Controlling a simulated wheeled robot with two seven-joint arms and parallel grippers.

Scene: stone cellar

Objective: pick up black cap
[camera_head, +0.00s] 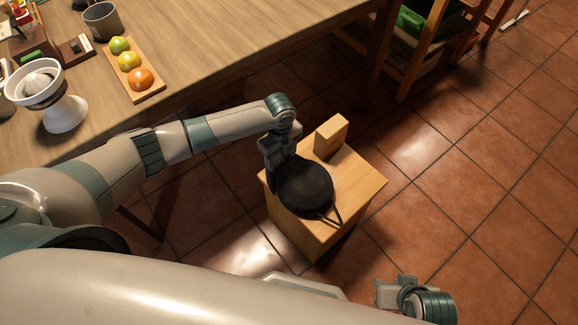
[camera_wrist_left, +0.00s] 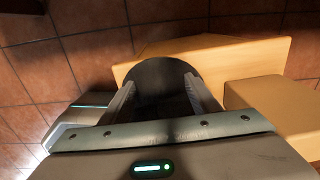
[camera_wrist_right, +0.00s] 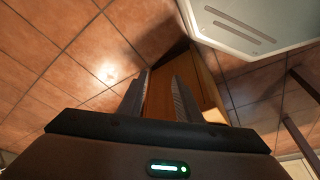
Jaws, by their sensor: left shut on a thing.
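The black cap (camera_head: 306,188), dark and rounded with a thin strap at its lower right, is over the top of a small wooden stand (camera_head: 357,187). My left gripper (camera_head: 277,176) is at the cap's left edge. In the left wrist view the cap (camera_wrist_left: 160,76) shows dark between the two fingers (camera_wrist_left: 160,98), which are shut on it. I cannot tell whether the cap still touches the stand. My right gripper (camera_head: 392,290) is low at the front, apart from the cap. In the right wrist view its fingers (camera_wrist_right: 159,88) are apart with nothing seen gripped.
A wooden block (camera_head: 331,136) stands upright on the stand behind the cap. A table (camera_head: 215,45) at the upper left holds a white juicer (camera_head: 66,112), a grey mug (camera_head: 101,22) and a fruit board (camera_head: 147,97). A wooden rack (camera_head: 408,65) stands at the back. The tiled floor at right is clear.

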